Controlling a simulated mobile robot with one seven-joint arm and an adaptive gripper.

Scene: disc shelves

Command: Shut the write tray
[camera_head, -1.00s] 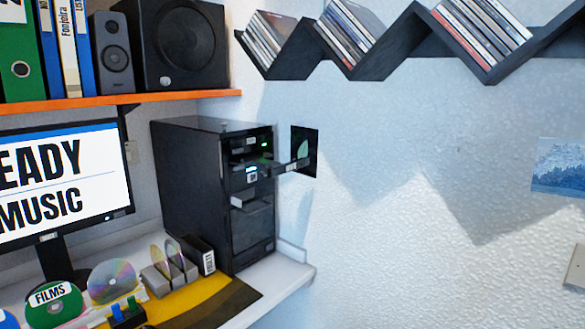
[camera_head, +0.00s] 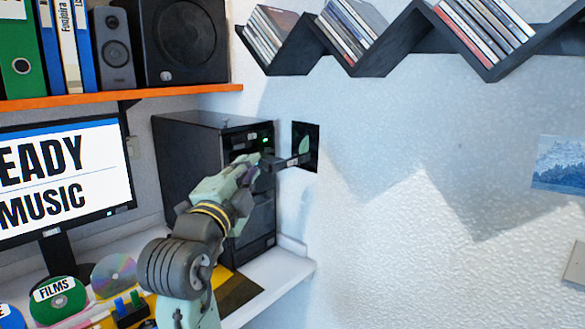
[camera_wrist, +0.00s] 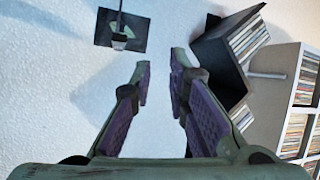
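The black computer tower (camera_head: 180,150) stands on the desk against the wall, with a small green light on its front. A thin dark drive tray sticks out to the right from the tower's front; its outer end (camera_head: 299,160) shows past my gripper. In the wrist view, my gripper (camera_wrist: 160,65) is open with nothing between the fingers. A thin part with a grey tip (camera_wrist: 120,39), which seems to be the tray, shows beyond the left finger. I cannot tell whether they touch.
A black square with a green leaf (camera_head: 305,145) is on the wall behind the tray. Zigzag disc shelves (camera_head: 375,62) hang above. The monitor (camera_head: 60,180) and discs (camera_head: 55,300) are at left.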

